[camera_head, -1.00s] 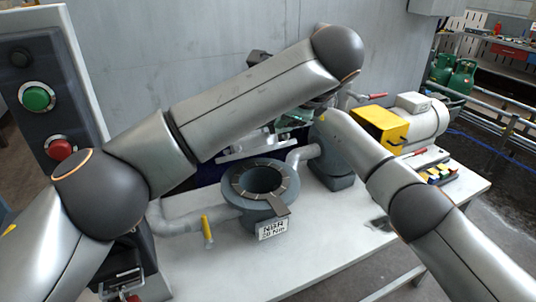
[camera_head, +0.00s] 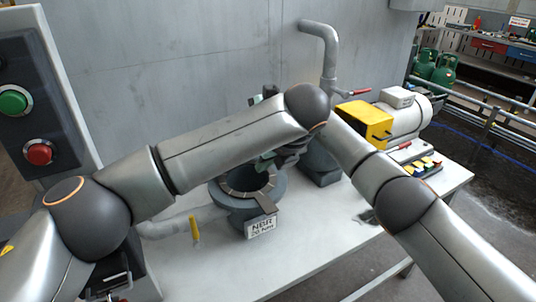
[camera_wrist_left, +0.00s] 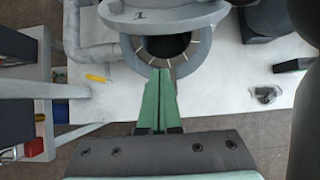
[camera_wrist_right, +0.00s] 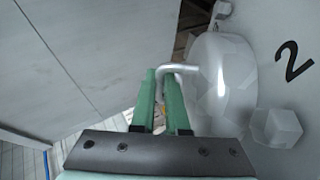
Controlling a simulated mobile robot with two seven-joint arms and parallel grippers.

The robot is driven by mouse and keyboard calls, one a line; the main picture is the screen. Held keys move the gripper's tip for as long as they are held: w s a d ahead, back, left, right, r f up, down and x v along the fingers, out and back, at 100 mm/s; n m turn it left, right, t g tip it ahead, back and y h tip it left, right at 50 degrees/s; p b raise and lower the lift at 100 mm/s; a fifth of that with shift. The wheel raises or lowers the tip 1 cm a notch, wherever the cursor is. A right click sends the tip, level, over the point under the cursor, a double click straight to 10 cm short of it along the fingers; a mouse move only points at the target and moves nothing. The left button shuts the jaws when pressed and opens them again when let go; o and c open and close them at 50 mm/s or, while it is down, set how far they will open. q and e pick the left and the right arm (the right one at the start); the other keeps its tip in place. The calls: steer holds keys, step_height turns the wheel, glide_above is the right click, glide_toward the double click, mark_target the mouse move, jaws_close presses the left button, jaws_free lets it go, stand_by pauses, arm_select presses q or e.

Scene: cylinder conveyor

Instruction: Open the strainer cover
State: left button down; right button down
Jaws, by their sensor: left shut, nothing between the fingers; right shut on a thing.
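The strainer body (camera_head: 241,222), a grey round vessel with a segmented rim, stands on the white bench, its mouth partly bare. It also shows in the left wrist view (camera_wrist_left: 195,62). A grey disc, apparently the cover (camera_wrist_left: 165,17), is apart from the mouth at the top there. My left gripper (camera_wrist_left: 159,76) is shut and empty, fingertips at the near rim; in the head view it is mostly hidden behind my arm. My right gripper (camera_wrist_right: 163,74) is shut on a bent silver rod (camera_wrist_right: 182,68), beside a pale part marked 2. The head view hides this grip.
A yellow box (camera_head: 364,122) and a white motor (camera_head: 408,112) stand behind right of the strainer. A grey pipe (camera_head: 328,45) rises at the back. A yellow-handled valve (camera_head: 194,228) is left of the strainer. The bench front (camera_head: 300,262) is clear.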

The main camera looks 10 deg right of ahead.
steer(key=shift+r, duration=0.1)
arm_select(q)
steer(key=shift+w+a+f, duration=0.1)
steer(key=shift+w+a, duration=0.15)
steer(key=shift+w, duration=0.55)
steer(key=shift+w+a+f, duration=0.1)
steer(key=shift+w+a, duration=0.2)
steer(key=shift+w, duration=0.45)
steer(key=shift+w+a, duration=0.25)
steer(key=shift+w, duration=0.55)
steer(key=shift+w+a+r, duration=0.25)
steer(key=shift+w+r, duration=0.3)
steer(key=shift+r, duration=0.05)
arm_select(e)
steer(key=c, duration=1.3)
jaws_free()
steer(key=shift+o, duration=0.5)
steer(key=shift+d+f, duration=0.1)
steer(key=shift+f, duration=0.15)
